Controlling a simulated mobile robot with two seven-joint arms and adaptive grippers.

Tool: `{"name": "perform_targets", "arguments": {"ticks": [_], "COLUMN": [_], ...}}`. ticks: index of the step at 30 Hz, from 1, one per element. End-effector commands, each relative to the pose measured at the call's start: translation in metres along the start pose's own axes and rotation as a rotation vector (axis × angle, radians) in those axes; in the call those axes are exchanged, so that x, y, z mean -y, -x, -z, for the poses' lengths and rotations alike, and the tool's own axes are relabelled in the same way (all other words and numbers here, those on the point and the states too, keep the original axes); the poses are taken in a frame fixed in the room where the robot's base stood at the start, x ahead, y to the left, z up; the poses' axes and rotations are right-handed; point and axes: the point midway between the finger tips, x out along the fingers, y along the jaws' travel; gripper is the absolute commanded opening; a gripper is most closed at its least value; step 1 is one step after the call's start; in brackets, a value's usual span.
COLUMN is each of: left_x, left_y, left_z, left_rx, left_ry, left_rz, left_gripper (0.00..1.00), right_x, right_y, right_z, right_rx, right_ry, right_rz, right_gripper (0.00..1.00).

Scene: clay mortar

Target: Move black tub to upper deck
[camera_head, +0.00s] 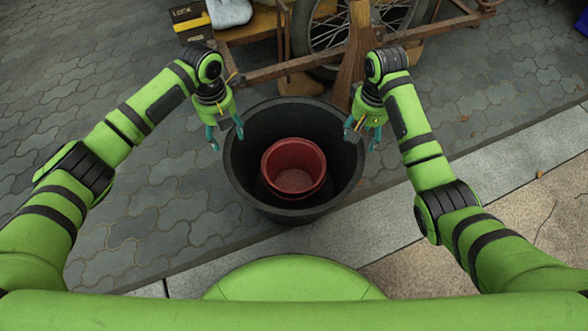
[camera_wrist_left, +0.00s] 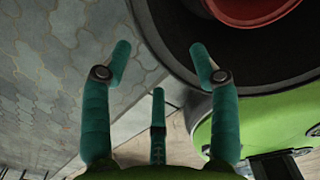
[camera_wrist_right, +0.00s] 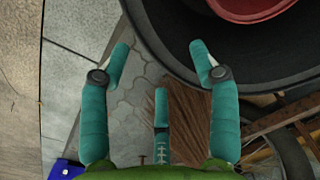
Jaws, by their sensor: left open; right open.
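The black tub (camera_head: 240,172) stands upright on the paving in front of me, with a red bucket (camera_head: 294,168) inside it. My left gripper (camera_head: 226,137) is open at the tub's left rim. In the left wrist view its fingers (camera_wrist_left: 160,65) are apart, with the tub's rim (camera_wrist_left: 172,50) close to one fingertip. My right gripper (camera_head: 361,138) is open at the tub's right rim. In the right wrist view its fingers (camera_wrist_right: 158,65) are apart, with the rim (camera_wrist_right: 165,50) near one fingertip. I cannot tell whether either gripper touches the rim.
A black and yellow box (camera_head: 190,20) and a pale sack (camera_head: 229,11) sit at the back left. Paving left of the tub is clear.

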Motion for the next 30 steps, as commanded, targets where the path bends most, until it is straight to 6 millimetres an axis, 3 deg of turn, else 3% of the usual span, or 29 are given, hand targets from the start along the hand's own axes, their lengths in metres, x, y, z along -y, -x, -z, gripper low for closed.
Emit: {"name": "perform_targets", "arguments": {"ticks": [15,28,30], "left_x": [0.001,0.000,0.000], "left_y": [-0.062,-0.071,-0.071], "left_z": [0.001,0.000,0.000], "left_rx": [-0.002,0.000,0.000], "left_ry": [0.002,0.000,0.000], "left_rz": [0.000,0.000,0.000], "left_gripper": [0.61,0.61,0.33], "right_x": [0.001,0.000,0.000], "right_y": [-0.061,-0.071,-0.071], "right_z": [-0.001,0.000,0.000], "right_rx": [0.003,0.000,0.001], "right_ry": [0.001,0.001,0.001], "right_rz": [0.000,0.000,0.000], "right_gripper": [0.62,0.62,0.34]}}
